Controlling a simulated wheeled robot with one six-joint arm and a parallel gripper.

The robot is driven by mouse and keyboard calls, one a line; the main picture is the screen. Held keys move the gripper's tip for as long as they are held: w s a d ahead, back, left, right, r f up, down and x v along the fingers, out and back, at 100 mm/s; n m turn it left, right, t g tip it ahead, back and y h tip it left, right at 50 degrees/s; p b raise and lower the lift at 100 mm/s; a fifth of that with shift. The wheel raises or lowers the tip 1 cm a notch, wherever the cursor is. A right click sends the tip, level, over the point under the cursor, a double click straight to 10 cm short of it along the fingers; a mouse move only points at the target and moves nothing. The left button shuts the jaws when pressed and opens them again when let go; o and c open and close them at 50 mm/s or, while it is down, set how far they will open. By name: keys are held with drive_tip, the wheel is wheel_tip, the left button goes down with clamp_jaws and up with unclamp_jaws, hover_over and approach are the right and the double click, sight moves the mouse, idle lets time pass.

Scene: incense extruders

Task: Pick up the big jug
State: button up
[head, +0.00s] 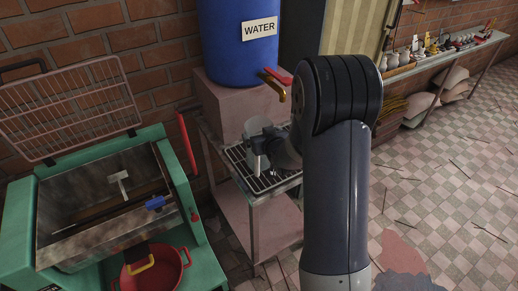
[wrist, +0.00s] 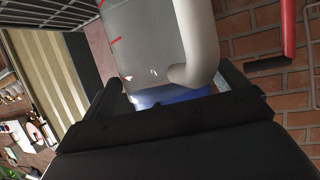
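The big jug (head: 257,163) is pale grey and stands on a wire rack under the blue water barrel. In the wrist view its pale body with red marks (wrist: 137,45) and its thick curved handle (wrist: 200,40) fill the top middle. My gripper (head: 270,142) is at the jug's near side, and my arm covers part of it in the head view. In the wrist view the gripper (wrist: 172,92) has its fingers wide apart, with the handle between them. A gap shows between the left finger and the handle. I cannot tell whether the right finger touches it.
The blue barrel (head: 238,45) labelled WATER stands on a pink block, its tap (head: 274,86) above the rack (head: 262,184). A green machine (head: 185,200) with a red pot (head: 153,274) is at left. A shelf of small items (head: 445,55) is at right. Tiled floor is open at right.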

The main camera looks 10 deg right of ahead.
drive_tip(key=c, duration=1.1)
